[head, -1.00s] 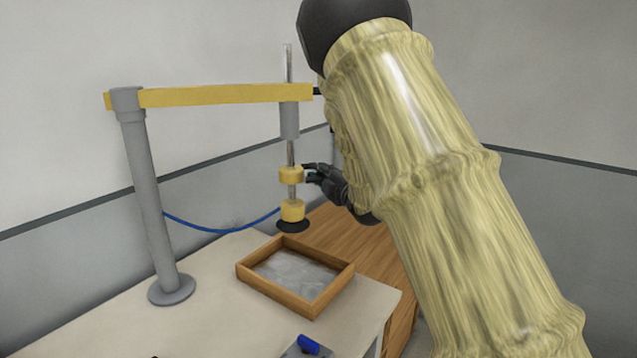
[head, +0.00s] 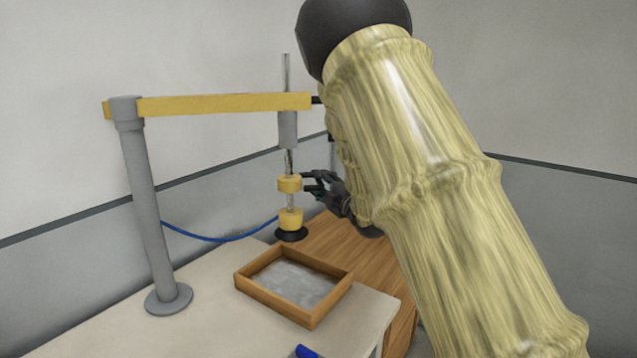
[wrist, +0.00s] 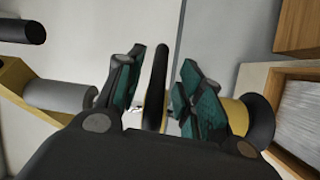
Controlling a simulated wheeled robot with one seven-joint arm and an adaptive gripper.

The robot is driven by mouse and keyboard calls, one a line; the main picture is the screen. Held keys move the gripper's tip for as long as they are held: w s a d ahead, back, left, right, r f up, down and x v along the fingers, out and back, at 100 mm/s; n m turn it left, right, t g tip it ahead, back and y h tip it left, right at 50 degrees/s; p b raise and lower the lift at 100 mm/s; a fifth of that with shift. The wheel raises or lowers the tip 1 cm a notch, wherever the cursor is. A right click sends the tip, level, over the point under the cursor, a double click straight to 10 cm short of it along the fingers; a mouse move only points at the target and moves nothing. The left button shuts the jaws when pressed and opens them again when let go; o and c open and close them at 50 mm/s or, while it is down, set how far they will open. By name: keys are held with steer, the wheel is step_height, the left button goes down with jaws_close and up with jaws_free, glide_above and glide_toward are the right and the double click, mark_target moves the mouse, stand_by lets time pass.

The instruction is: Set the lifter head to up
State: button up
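The lifter head (head: 290,219) is a yellow block with a black cup under it. It hangs on a thin vertical rod below a grey sleeve (head: 287,130) and a yellow boom (head: 220,104). A yellow collar (head: 289,184) sits on the rod above the head. My gripper (head: 307,181) reaches in from the right, its fingertips at the collar's right side. In the wrist view its teal-padded fingers (wrist: 159,75) are apart, with a black-edged yellow part (wrist: 156,88) between them. A gap shows beside that part; whether either finger touches it is unclear.
A grey post (head: 150,210) carries the boom. A wooden tray (head: 275,301) with a grey inside stands on the pale table (head: 215,290) below the head. A wooden cabinet (head: 340,240) is behind. A blue hose (head: 215,240) hangs between post and head.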

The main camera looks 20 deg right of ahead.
steer(key=s+d, duration=0.1)
steer(key=s, duration=0.9)
steer(key=shift+d+f, duration=0.3)
steer(key=shift+d, duration=0.1)
steer(key=shift+s, duration=0.1)
